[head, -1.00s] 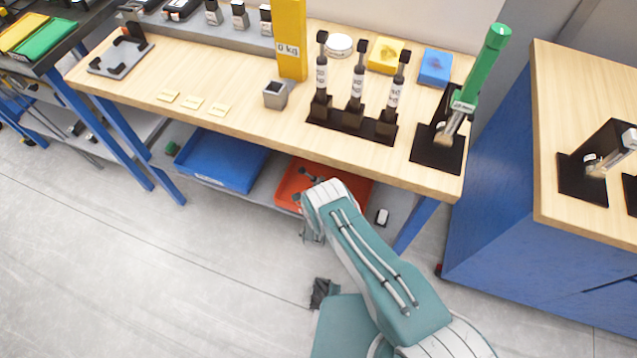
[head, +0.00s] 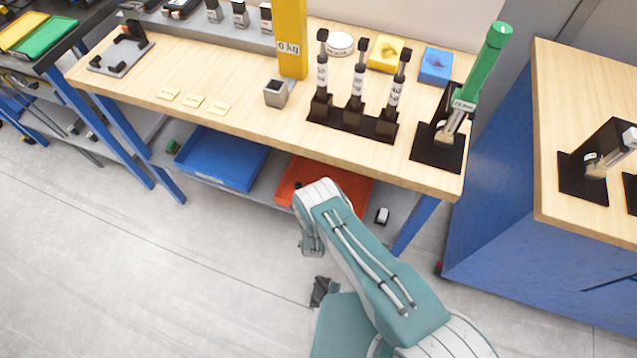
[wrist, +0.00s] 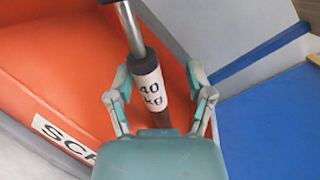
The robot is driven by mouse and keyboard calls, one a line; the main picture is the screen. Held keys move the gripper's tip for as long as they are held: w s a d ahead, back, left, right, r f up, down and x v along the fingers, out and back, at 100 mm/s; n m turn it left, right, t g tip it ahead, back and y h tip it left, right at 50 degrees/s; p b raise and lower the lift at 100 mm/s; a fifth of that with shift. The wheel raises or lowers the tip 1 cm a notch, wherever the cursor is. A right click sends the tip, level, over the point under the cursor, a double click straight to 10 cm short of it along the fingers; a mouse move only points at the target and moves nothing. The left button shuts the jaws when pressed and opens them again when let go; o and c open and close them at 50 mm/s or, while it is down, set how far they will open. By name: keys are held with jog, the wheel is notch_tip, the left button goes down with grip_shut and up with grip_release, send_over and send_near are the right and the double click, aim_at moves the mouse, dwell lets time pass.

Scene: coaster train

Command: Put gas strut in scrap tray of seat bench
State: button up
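The red-orange scrap tray (head: 355,190) sits on the lower shelf under the wooden bench. It fills much of the left of the wrist view (wrist: 50,75), where the start of its label, "SC", shows. A gas strut (wrist: 148,85) with a black body, "40 kg" label and metal rod lies between my gripper's fingers in the wrist view. My gripper (wrist: 160,85) is open, with a gap beside the strut, clearest on the right. The strut is over or in the tray; whether it rests on the floor is unclear. In the head view my arm hides the gripper.
A blue tray (head: 222,160) stands left of the scrap tray. On the bench (head: 230,105), a black rack (head: 350,125) holds three upright struts, and a green strut (head: 482,65) stands in a fixture at right. A small white object (head: 382,215) lies on the shelf.

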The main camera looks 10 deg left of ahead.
jog(key=s+d, duration=0.1)
jog(key=s, duration=0.7)
jog(key=shift+d, duration=0.1)
jog(key=o, duration=0.5)
jog(key=s, duration=0.4)
jog(key=s+d, duration=0.1)
jog(key=s, duration=0.6)
jog(key=shift+s+d, duration=0.3)
jog(key=shift+s, duration=0.1)
